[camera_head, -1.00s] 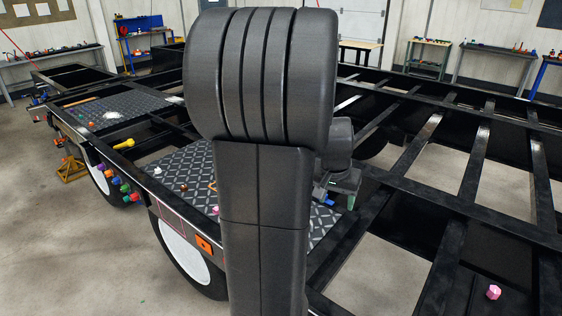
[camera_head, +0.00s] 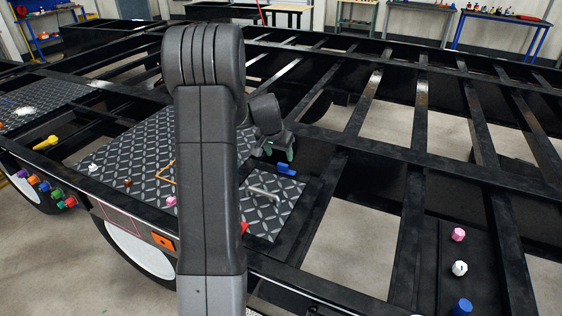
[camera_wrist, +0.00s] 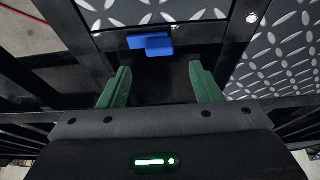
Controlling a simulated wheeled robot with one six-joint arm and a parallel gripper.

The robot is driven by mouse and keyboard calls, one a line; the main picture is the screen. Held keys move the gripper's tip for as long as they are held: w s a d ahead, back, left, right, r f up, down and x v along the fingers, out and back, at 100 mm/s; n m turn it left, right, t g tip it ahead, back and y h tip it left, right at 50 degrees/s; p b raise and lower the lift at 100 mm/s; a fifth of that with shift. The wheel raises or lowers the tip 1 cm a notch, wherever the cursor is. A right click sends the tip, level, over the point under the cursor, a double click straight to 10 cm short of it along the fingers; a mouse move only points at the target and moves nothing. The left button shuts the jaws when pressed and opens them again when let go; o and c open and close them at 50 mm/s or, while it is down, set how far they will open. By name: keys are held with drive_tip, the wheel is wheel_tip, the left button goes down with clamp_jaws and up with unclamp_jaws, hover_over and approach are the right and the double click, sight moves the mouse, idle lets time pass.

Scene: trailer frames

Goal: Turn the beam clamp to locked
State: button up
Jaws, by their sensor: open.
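A small blue block-like piece (camera_head: 286,169) sits on the dark frame beside the tread plate; it may be the beam clamp, but its kind and setting are too small to tell. In the wrist view the blue piece (camera_wrist: 150,43) lies just beyond my fingertips, slightly left of the middle. My gripper (camera_wrist: 160,78) is open and empty, its two green fingers spread wide and apart from the blue piece. In the head view my gripper (camera_head: 277,150) is partly hidden by my arm and is close to the blue piece, slightly left of it and behind.
The tread plate (camera_head: 130,155) carries a grey metal handle (camera_head: 264,193) and small coloured pieces. A pink knob (camera_head: 458,234), a white knob (camera_head: 460,268) and a blue knob (camera_head: 462,306) stand at right. Black beams (camera_head: 405,225) surround open gaps. A yellow piece (camera_head: 45,142) is at left.

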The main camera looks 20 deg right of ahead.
sight(283, 164)
drive_tip(key=p+x, duration=0.1)
drive_tip(key=x, duration=0.5)
drive_tip(key=shift+w+d+f, duration=0.1)
drive_tip(key=shift+f, duration=0.15)
drive_tip(key=c, duration=1)
